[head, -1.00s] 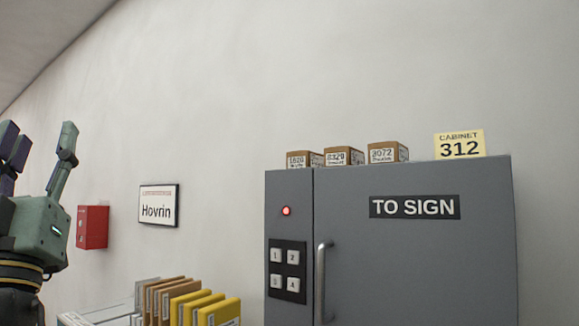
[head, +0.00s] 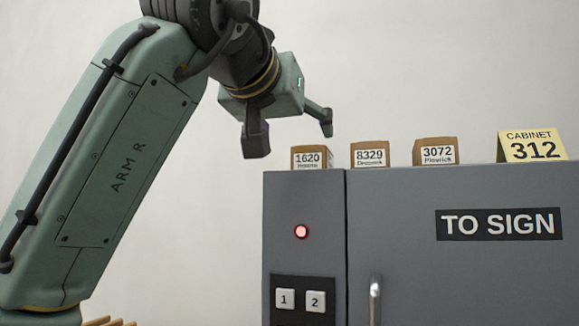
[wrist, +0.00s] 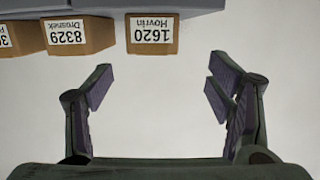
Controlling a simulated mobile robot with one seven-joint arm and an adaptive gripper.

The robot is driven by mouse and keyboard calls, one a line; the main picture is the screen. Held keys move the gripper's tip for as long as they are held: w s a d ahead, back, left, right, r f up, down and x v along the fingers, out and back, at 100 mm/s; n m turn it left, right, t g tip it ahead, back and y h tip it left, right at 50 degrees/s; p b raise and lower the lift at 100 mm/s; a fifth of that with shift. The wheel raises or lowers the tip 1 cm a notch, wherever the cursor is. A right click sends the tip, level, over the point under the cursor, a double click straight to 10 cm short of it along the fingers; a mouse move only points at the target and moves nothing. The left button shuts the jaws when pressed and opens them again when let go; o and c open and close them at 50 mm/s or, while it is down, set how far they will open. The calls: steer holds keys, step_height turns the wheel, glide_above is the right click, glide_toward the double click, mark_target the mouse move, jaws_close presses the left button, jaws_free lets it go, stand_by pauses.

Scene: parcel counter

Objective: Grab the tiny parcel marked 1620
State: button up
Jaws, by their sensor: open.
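The tiny parcel marked 1620 (head: 312,158) is a small brown box with a white label. It stands upright on top of the grey cabinet, leftmost of three similar boxes. In the wrist view the 1620 parcel (wrist: 153,38) shows at the top middle, and its label also reads Hovrin. My gripper (head: 291,140) is open and empty, with its fingers apart, above and slightly left of the parcel in the head view. In the wrist view my gripper's fingers (wrist: 160,88) stand either side of bare wall, with the parcel beyond them and not between them.
Parcel 8329 (head: 370,155) stands close right of 1620, and parcel 3072 (head: 436,152) is further right. A yellow sign reading CABINET 312 (head: 532,146) stands on the cabinet (head: 400,280), which has a TO SIGN plate, a red light and keypad. The wall above is clear.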

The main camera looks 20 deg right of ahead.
mark_target(313, 156)
steer(key=x, duration=0.5)
steer(key=shift+s+d+f, duration=0.1)
steer(key=shift+s+d, duration=0.15)
steer(key=shift+p+x, duration=1)
steer(key=shift+x, duration=2)
steer(key=shift+f, duration=0.2)
steer(key=shift+c, duration=0.5)
steer(key=c, duration=1.3)
